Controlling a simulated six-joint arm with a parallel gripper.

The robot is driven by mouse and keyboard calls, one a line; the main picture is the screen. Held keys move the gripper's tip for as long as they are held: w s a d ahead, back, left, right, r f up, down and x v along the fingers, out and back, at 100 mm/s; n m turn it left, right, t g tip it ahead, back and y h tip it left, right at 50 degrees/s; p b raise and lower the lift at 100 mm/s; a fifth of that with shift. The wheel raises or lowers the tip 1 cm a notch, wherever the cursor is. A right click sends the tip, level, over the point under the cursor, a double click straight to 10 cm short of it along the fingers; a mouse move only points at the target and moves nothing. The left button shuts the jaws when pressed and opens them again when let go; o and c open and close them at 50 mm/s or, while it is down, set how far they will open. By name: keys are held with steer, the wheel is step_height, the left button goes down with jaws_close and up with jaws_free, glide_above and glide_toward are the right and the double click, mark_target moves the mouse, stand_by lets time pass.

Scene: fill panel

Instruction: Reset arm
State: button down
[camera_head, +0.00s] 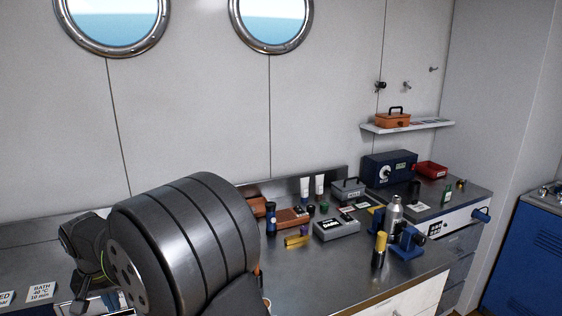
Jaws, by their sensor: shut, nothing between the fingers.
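My arm fills the lower left of the head view, with a large dark grey ribbed cylinder close to the camera. A smaller dark joint with a thin yellow-green line shows at its left. I cannot make out my gripper's fingers; the arm hides part of the counter behind it. The steel counter (345,285) runs along the wall to the right of the arm.
On the counter stand a grey box (337,229), a yellow-topped black cylinder (379,251), a silver bottle (394,211), a blue stand (409,243) and a dark blue device (389,169). A shelf (434,126) holds an orange case (393,120). Label cards (41,292) lie at left.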

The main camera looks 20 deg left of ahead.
steer(key=shift+r, duration=0.35)
steer(key=shift+f, duration=3.55)
steer(key=shift+r, duration=0.15)
step_height(320, 180, up, 6)
steer(key=shift+r, duration=0.1)
step_height(320, 180, down, 6)
steer(key=shift+f, duration=0.2)
steer(key=s+d+r, duration=0.2)
steer(key=r, duration=0.9)
steer(key=s+d+r, duration=0.2)
steer(key=r, duration=0.9)
steer(key=shift+s+d+r, duration=0.25)
steer(key=shift+s, duration=0.05)
